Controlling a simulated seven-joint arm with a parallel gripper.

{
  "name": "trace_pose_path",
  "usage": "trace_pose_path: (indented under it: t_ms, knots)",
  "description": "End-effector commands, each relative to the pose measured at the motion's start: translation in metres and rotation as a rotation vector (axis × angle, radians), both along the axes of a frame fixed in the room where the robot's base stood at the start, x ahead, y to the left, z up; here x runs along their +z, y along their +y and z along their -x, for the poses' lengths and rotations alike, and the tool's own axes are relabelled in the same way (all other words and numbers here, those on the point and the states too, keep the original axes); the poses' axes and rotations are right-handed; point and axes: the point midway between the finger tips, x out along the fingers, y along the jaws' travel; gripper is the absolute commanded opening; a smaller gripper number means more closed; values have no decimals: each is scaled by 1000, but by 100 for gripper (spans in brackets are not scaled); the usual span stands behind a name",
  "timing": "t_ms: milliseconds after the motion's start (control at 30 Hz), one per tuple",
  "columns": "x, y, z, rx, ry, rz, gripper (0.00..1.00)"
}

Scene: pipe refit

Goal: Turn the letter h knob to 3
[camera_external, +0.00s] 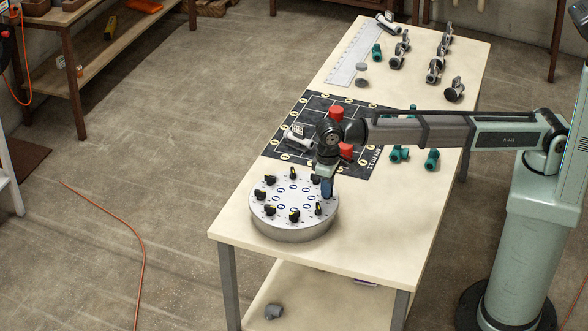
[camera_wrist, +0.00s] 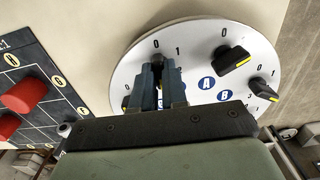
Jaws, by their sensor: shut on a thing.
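A round silver-white dial plate (camera_external: 295,233) with several black knobs stands on the near end of the table. It fills much of the wrist view (camera_wrist: 195,38). My gripper (camera_external: 326,188) is over its far right edge. In the wrist view, my gripper (camera_wrist: 159,84) is shut on a black knob (camera_wrist: 158,61). The numbers 0 and 1 show by this knob; its letter and pointer are hidden by the fingers. A knob (camera_wrist: 234,58) beside the blue letter A and another (camera_wrist: 262,90) beside the letter B show to its right, with yellow marks.
A black gridded mat (camera_external: 315,108) with red pieces and a grey fitting lies behind the plate. Green fittings (camera_external: 398,154) and grey pipe parts (camera_external: 438,65) stand farther along the table. Free table lies right of the plate.

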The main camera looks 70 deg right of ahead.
Motion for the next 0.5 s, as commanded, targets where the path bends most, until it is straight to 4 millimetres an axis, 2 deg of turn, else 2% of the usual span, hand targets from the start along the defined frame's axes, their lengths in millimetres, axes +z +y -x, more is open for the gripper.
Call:
trace_pose_path:
  t_ms: [300, 500]
  knots:
    - [0, 0, 0, 3, 0, 0, 0]
    - [0, 0, 0, 87, 0, 0, 0]
